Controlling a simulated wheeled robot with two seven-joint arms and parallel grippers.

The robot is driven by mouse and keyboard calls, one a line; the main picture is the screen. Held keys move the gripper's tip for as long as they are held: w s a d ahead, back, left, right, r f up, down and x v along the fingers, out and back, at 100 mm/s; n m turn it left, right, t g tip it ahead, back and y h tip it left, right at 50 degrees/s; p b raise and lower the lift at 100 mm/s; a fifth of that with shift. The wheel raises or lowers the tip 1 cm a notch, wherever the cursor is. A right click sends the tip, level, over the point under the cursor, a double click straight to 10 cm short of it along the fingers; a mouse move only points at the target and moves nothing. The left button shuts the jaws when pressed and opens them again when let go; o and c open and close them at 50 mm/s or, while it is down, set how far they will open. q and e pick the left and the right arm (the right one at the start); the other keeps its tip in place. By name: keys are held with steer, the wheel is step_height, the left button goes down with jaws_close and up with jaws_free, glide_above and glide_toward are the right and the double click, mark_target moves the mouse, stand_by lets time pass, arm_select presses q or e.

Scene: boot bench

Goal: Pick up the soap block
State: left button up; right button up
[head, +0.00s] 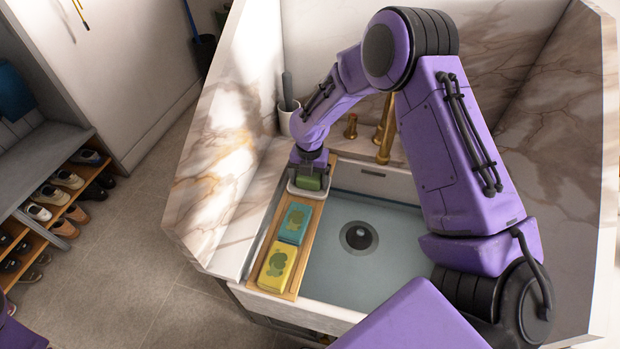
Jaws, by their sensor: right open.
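A green block, which looks like the soap block (308,183), sits in a pale dish (293,189) at the far end of a wooden board (296,277) over the sink's left side. My right gripper (309,172) is open and points down right over the block. Its fingers are low at the dish and partly hidden, so I cannot tell whether they touch the block. My left gripper is not in view.
A teal sponge (295,223) and a yellow sponge (277,266) lie on the board nearer me. The sink basin (330,258) is empty. A brass tap (385,130) and a white cup (287,118) with a dark handle stand behind. A shoe rack (78,153) is at left.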

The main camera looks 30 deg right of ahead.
steer(key=c, duration=0.8)
steer(key=shift+r, duration=0.1)
